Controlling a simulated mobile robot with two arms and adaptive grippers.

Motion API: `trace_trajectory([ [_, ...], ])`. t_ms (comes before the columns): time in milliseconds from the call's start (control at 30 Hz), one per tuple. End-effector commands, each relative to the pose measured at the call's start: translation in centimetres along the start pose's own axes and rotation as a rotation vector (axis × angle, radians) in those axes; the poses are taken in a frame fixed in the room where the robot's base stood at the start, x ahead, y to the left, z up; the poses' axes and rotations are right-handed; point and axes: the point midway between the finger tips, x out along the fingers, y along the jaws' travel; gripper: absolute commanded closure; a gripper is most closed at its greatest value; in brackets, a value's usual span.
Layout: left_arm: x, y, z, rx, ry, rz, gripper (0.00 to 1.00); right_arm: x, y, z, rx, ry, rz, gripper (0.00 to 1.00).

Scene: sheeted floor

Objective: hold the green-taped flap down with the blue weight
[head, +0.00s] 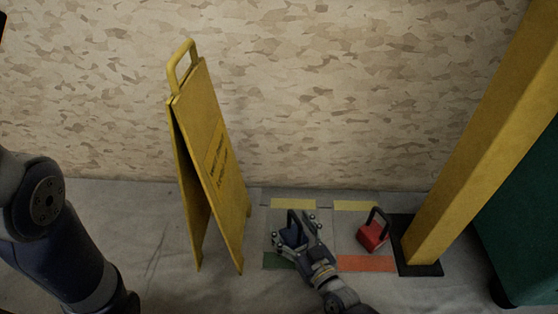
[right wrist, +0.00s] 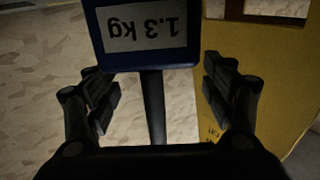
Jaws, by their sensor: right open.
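The blue weight (head: 289,237) is by the green tape (head: 277,261) of the left flap, partly hidden by my right gripper. In the right wrist view the blue weight (right wrist: 148,62) carries an upside-down "1.3 kg" label. Its black handle (right wrist: 153,105) runs between the fingers. My right gripper (head: 297,222) is open; in the right wrist view its fingers (right wrist: 160,92) stand on both sides of the handle with gaps. I cannot tell whether the weight rests flat on the flap. My left arm enters at the left, but its gripper is out of view.
A red weight (head: 371,236) sits on the right flap near orange tape (head: 367,264). Yellow tape strips (head: 293,203) lie along the back. A yellow folding sign (head: 216,150) stands left of the flaps. A yellow post (head: 470,140) on a black base and a green bin (head: 525,220) stand right.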

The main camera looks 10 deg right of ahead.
Motion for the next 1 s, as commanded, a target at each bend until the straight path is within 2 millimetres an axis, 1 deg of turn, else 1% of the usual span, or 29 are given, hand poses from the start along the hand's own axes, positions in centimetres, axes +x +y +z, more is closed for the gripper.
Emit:
trace_trajectory([
  [33, 1.3, -0.2, 0.4, 0.000, 0.001, 0.001, 1.00, -0.2, -0.2, -1.4, 0.001, -0.003, -0.002, 0.24],
  [200, 3.5, -0.7, 1.1, 0.000, 0.002, 0.001, 1.00, -0.2, -0.1, -4.8, -0.002, 0.001, 0.000, 0.24],
  [433, 6.4, -1.3, 2.1, 0.000, 0.002, 0.002, 1.00, -0.3, 0.0, -9.0, -0.005, 0.004, 0.001, 0.24],
  [1000, 13.1, -2.6, 4.5, 0.000, 0.002, 0.002, 1.00, -0.3, 0.0, -15.7, -0.007, 0.006, 0.002, 0.24],
])
